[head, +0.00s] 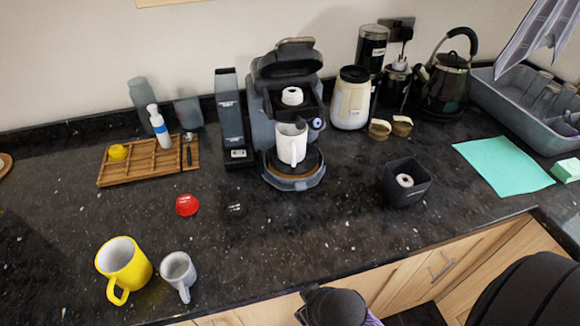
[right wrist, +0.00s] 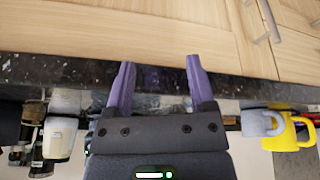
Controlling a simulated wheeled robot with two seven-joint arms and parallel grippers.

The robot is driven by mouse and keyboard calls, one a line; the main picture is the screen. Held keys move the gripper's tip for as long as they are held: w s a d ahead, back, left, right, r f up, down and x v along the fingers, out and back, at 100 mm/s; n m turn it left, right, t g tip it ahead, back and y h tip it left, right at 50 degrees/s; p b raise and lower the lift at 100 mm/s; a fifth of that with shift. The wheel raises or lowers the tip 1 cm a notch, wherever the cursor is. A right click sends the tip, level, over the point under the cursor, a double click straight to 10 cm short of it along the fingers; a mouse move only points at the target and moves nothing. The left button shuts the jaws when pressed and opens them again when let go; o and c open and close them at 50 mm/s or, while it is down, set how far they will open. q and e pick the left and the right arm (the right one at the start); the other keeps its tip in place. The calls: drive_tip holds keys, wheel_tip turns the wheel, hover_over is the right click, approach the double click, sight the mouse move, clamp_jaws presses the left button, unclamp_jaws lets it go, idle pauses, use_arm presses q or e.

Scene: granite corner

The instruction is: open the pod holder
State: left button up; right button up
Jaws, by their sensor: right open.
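The dark pod coffee machine (head: 258,112) stands at the back middle of the counter. Its top lid (head: 287,60) appears tilted up, and a white round piece (head: 292,96) shows in the opening under it. A white mug (head: 291,144) stands on its drip tray (head: 293,183). My right gripper (right wrist: 160,62) is open and empty, its two purple fingers apart near the counter's front edge, well away from the machine. In the head view only a bit of purple shows by my arm at the bottom. My left gripper is not in view.
A yellow mug (head: 124,266) and a grey mug (head: 178,272) stand front left. A red pod (head: 187,205) and a dark pod (head: 235,211) lie before the machine. A black bin (head: 406,183) is right of it, a tall dark box (head: 231,120) left. The front middle counter is clear.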

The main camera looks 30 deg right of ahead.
drive_tip(key=w+d+r+m+t+h, duration=0.2)
drive_tip(key=w+d+r+t, duration=0.15)
drive_tip(key=w+r, duration=0.25)
drive_tip(key=w+d+r+m+t+h, duration=0.1)
drive_tip(key=w+d+r+t, duration=0.1)
drive_tip(key=w+r+t, duration=0.35)
drive_tip(key=m+t+h+p, duration=0.1)
drive_tip(key=m+t+h, duration=0.1)
drive_tip(key=t+h, duration=0.15)
approach(301, 122)
drive_tip(key=shift+t+y, duration=0.25)
drive_tip(key=shift+y, duration=0.3)
drive_tip(key=x, duration=0.7)
drive_tip(key=b+x, duration=0.1)
drive_tip(key=x, duration=0.2)
drive_tip(key=shift+d, duration=0.35)
drive_tip(key=shift+f, duration=0.1)
clamp_jaws()
